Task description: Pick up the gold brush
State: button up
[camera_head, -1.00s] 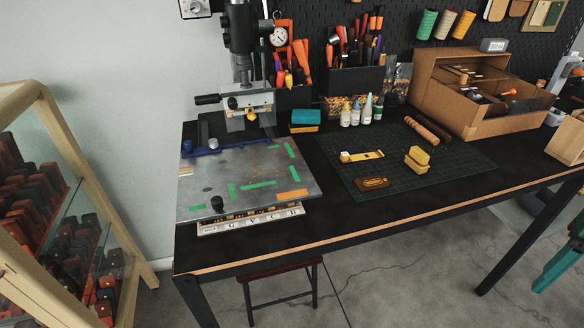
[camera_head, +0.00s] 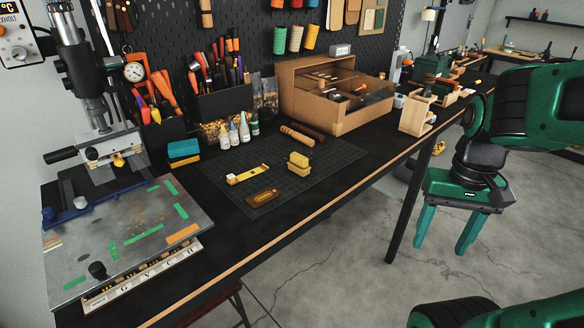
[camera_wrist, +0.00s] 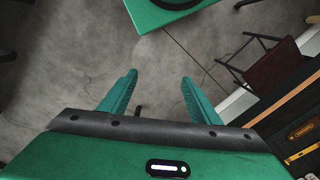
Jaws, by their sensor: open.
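A gold-yellow two-part block that looks like the gold brush (camera_head: 298,163) rests on the dark green cutting mat (camera_head: 330,158) on the workbench; its bristles cannot be made out. My gripper (camera_head: 447,232) hangs at the right, beyond the bench's front edge, fingers pointing down over the floor. It is well apart from the brush. In the wrist view my gripper (camera_wrist: 160,82) shows two green fingers spread apart with nothing between them. The brush is not clearly seen in that view.
A yellow strip tool (camera_head: 248,175) and a brown block with gold marking (camera_head: 262,197) lie near the brush. The stamping press plate (camera_head: 130,240) is at left. A stool (camera_wrist: 275,65) shows below.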

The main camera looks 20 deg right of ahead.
aim_at(298, 163)
jog(key=z, duration=1.9)
jog(key=k, duration=0.7)
jog(key=u, duration=1.55)
jog(key=i, duration=1)
jog(key=z, duration=0.05)
